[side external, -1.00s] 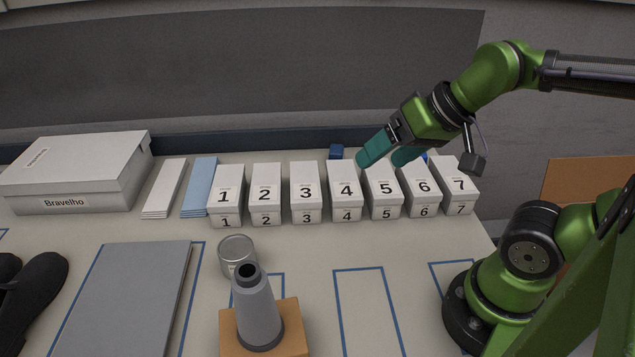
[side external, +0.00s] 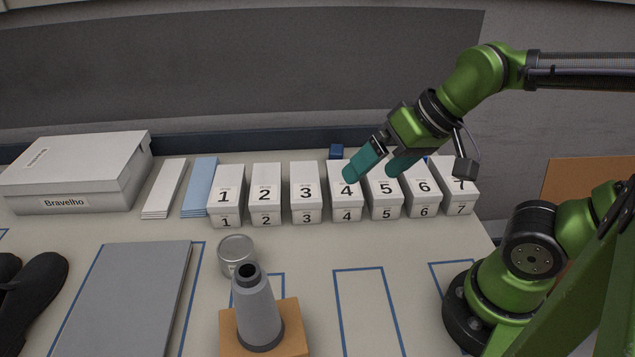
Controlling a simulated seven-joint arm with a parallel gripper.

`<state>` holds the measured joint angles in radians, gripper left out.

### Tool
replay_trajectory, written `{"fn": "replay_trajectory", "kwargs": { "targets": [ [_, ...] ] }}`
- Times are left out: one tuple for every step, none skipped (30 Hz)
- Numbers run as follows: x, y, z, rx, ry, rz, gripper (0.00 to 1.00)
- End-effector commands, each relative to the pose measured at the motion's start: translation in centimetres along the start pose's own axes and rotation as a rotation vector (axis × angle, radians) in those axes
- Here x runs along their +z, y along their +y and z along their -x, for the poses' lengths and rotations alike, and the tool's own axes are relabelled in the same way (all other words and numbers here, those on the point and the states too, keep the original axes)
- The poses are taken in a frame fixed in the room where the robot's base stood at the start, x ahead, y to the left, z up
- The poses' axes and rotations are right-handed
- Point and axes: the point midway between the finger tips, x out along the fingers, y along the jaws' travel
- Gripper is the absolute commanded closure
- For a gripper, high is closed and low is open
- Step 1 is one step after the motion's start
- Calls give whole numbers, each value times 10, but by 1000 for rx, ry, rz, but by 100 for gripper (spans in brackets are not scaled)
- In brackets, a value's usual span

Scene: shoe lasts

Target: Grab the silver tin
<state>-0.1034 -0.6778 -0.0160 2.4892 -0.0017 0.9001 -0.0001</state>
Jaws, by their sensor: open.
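The silver tin (side external: 235,250) is a small round metal can with a lid. It stands on the table left of centre, just behind a grey cone-shaped post that hides part of its lower front. My gripper (side external: 370,174) has two teal fingers spread apart with nothing between them. It appears in front of or above the boxes numbered 4 and 5, to the right of the tin and farther back, well apart from it.
Several white numbered boxes (side external: 305,188) stand in a row. The grey post (side external: 257,312) on an orange block (side external: 293,322) is close to the tin. A grey board (side external: 125,300), black shoes (side external: 38,295) and a white shoebox (side external: 75,172) lie left. The table right of the tin is clear.

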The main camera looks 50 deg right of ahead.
Motion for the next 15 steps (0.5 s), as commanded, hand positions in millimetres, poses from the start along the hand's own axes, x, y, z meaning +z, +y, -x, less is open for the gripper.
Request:
{"fn": "replay_trajectory", "kwargs": {
  "targets": [
    [3,-11,-11,-10,-60,42,0],
    [3,-17,-18,-13,-91,66,0],
    [2,-26,-27,-13,-130,101,0],
    [1,-33,-35,-10,-158,128,0],
    [0,-40,-44,-6,-182,155,0],
    [-1,-50,-55,4,-209,191,0],
    [-2,-57,-64,13,-226,217,0],
    [-3,-64,-73,24,-241,245,0],
    [-4,-74,-86,40,-257,281,0],
    [-5,-81,-96,53,-265,308,0],
    [-6,-88,-105,67,-269,335,0],
    [-6,-97,-117,85,-272,367,0],
    [-7,-103,-126,100,-271,392,0],
    [-8,-109,-134,112,-267,412,0],
    [-10,-116,-143,128,-259,440,0]
  ]
}}
